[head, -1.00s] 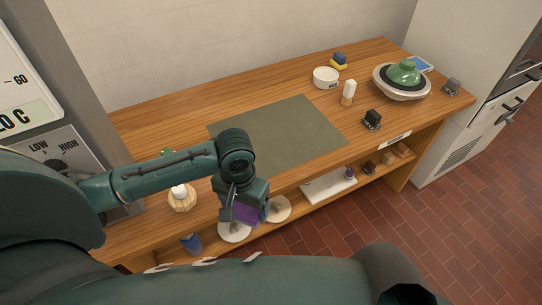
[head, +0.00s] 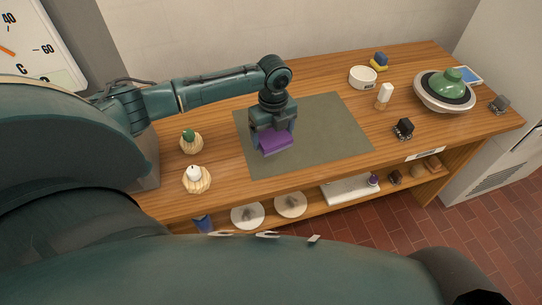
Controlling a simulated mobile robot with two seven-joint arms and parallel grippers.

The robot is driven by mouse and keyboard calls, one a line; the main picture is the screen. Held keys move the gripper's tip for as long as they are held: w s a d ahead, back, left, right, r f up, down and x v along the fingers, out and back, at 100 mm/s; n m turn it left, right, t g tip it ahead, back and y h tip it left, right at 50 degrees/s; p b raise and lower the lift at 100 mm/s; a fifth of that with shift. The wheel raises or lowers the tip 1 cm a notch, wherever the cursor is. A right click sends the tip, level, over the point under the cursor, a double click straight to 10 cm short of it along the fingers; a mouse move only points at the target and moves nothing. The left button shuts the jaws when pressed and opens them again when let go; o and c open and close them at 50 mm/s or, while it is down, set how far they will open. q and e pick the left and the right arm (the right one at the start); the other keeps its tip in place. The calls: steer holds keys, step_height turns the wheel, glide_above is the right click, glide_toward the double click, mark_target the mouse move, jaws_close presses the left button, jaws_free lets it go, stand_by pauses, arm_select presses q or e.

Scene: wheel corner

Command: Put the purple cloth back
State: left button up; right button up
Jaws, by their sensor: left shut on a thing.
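The purple cloth (head: 275,142) is a small folded block between the fingers of my left gripper (head: 273,140). My left gripper points down and is shut on it, over the grey-green mat (head: 330,135) on the wooden table. I cannot tell whether the cloth touches the mat. My right gripper is not in view.
Two wooden holders, one with a green top (head: 191,143) and one with a white top (head: 197,179), stand left of the mat. A white bowl (head: 362,77), a white bottle (head: 384,96), a dark block (head: 403,128) and a green-lidded dish (head: 445,90) stand to the right. Several things lie on the lower shelf.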

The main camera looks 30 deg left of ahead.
mark_target(271, 141)
arm_select(q)
steer(key=m, duration=0.1)
steer(key=w+a+m, duration=0.1)
steer(key=shift+w+a+r+m, duration=0.25)
steer(key=shift+r+m, duration=0.1)
steer(key=shift+m, duration=0.05)
step_height(271, 141, down, 5)
steer(key=b, duration=0.4)
steer(key=shift+b, duration=0.4)
steer(key=shift+f+b, duration=0.4)
step_height(271, 141, down, 3)
steer(key=b, duration=0.3)
steer(key=shift+f, duration=0.2)
steer(key=shift+f+b, duration=0.35)
steer(key=shift+b, duration=0.05)
steer(key=shift+r, duration=0.1)
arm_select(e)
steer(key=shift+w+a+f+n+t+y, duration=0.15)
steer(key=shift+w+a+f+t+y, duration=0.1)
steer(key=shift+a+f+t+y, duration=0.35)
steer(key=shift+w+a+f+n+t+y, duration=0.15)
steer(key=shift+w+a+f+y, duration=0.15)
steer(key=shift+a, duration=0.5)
arm_select(q)
steer(key=o, duration=1.1)
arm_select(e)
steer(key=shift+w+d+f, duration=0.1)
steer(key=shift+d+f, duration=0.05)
